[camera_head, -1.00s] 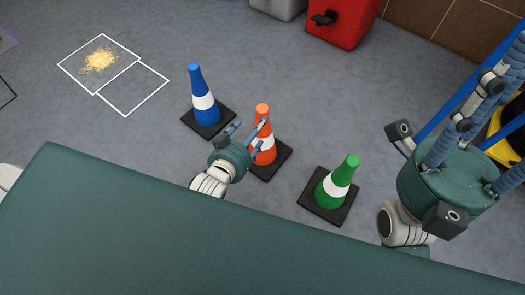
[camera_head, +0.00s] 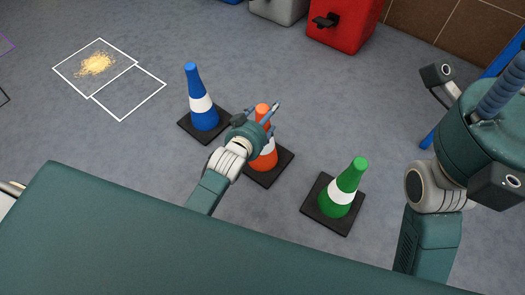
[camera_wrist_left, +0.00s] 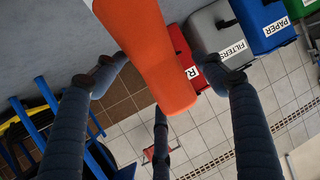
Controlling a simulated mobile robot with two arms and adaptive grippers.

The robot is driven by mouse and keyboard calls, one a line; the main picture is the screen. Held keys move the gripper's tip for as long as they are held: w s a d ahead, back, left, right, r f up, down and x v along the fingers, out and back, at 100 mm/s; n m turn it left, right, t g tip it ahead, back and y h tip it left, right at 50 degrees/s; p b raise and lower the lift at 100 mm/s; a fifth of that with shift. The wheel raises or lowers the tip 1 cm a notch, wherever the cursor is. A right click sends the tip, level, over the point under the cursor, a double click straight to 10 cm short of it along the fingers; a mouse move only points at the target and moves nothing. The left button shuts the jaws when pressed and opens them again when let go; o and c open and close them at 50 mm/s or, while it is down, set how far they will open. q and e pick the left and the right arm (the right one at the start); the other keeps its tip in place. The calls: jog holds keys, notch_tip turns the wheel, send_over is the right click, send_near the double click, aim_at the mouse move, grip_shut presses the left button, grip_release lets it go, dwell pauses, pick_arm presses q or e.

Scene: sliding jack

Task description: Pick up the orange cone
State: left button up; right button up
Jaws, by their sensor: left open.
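The orange cone (camera_head: 268,158) with a white band stands upright on its black square base in the head view, between the blue cone (camera_head: 202,105) and the green cone (camera_head: 345,185). My left gripper (camera_head: 270,115) is at its upper part and hides some of it. In the left wrist view the cone's orange top (camera_wrist_left: 150,50) lies between the spread fingers of the left gripper (camera_wrist_left: 160,85). They are open, and I cannot tell whether any finger touches the cone. My right gripper (camera_head: 495,95) is at the right edge, its fingertips cut off.
A red bin (camera_head: 343,25) and a grey bin (camera_head: 280,10) stand at the back. White floor squares (camera_head: 128,92), one with yellow grains (camera_head: 96,64), lie at the left. My teal body fills the front. The grey floor around the cones is clear.

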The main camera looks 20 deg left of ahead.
pick_arm(q)
grip_shut()
